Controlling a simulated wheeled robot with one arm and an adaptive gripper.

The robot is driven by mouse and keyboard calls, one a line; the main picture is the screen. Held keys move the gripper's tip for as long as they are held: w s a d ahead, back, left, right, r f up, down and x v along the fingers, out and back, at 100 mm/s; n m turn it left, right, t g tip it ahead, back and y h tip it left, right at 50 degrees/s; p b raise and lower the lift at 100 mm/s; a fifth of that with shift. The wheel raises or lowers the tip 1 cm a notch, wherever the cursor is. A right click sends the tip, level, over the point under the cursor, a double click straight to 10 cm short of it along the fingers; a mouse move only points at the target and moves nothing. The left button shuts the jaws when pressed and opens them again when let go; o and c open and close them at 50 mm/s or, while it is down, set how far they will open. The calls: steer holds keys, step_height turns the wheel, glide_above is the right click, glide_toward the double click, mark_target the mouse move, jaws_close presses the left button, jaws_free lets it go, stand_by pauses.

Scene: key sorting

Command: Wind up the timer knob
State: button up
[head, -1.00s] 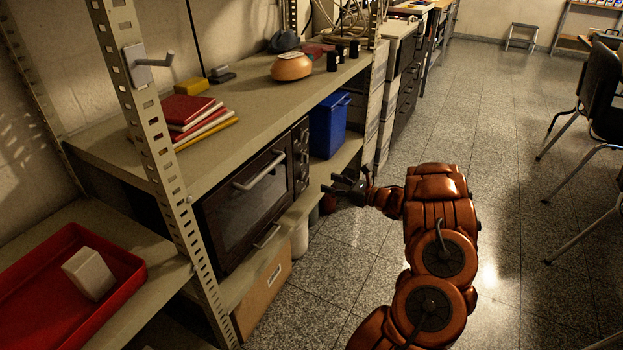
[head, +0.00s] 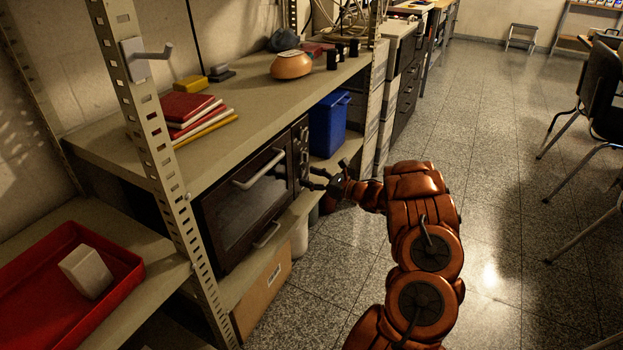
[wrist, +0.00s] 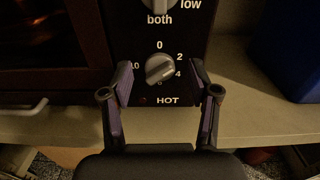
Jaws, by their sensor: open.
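The timer knob (wrist: 160,69) is a small grey dial on the oven's dark control panel, ringed by numbers, with "HOT" and a small red light below it. My gripper (wrist: 161,78) is open in the wrist view, with one finger on each side of the knob. I cannot tell whether the fingers touch it. In the head view my gripper (head: 308,179) is at the right end of the oven front (head: 245,205), and the timer knob cannot be made out there.
Another knob (wrist: 158,4) sits above, marked "both" and "low". A blue bin (head: 328,125) stands right of the oven, and it shows in the wrist view (wrist: 295,55).

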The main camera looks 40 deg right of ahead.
steer(key=shift+c, duration=0.3)
jaws_close()
stand_by(1.3)
steer(key=shift+o, duration=0.3)
jaws_free()
steer(key=shift+s, duration=0.1)
steer(key=v, duration=1.2)
